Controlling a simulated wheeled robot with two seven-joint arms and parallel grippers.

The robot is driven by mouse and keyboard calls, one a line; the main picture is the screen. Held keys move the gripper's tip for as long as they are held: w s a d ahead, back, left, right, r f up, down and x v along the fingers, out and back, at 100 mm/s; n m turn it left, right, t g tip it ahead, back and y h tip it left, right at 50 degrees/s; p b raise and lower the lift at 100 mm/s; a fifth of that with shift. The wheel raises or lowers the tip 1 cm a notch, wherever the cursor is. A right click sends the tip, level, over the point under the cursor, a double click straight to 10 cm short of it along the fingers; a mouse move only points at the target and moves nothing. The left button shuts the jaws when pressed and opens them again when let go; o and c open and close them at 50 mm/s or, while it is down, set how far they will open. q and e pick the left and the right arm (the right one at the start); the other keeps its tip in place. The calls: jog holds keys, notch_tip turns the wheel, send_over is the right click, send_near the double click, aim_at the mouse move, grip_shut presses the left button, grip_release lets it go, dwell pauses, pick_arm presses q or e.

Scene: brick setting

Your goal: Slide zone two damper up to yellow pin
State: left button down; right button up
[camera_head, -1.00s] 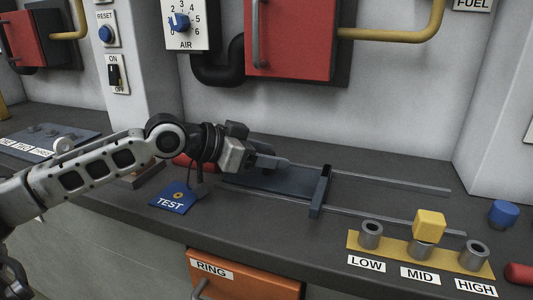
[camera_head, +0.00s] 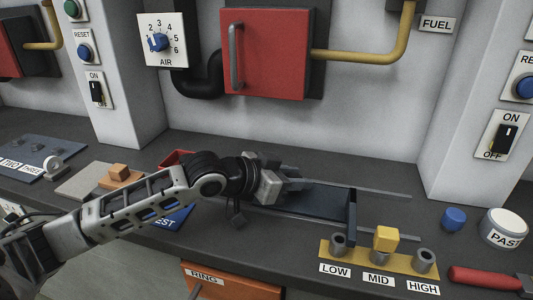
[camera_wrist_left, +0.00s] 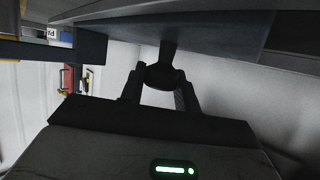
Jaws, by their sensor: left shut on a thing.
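The damper, a dark blue-grey plate (camera_head: 318,200) with an upright end bar (camera_head: 352,216), lies on two metal rails. My left gripper (camera_head: 287,178) is shut at its left end. In the left wrist view, the fingers (camera_wrist_left: 161,90) close around a dark knob (camera_wrist_left: 164,74) under a dark plate. The yellow pin, a yellow block (camera_head: 386,238), stands in the MID socket of the yellow strip (camera_head: 360,250). The damper's end bar is left of the pin, between LOW and MID. My right gripper is out of view.
Bare rail (camera_head: 385,195) runs on right of the end bar. A blue knob (camera_head: 454,219), a white PAST-labelled drum (camera_head: 505,228) and a red handle (camera_head: 485,277) are at right. A blue TEST tag (camera_head: 172,219) lies under my left arm.

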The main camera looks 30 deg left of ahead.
pick_arm(q)
jog(key=shift+w+d+p, duration=0.25)
jog(key=shift+d+p, duration=0.1)
jog(key=shift+d, duration=1.1)
jog(key=c, duration=1)
grip_release()
jog(key=shift+c, duration=0.2)
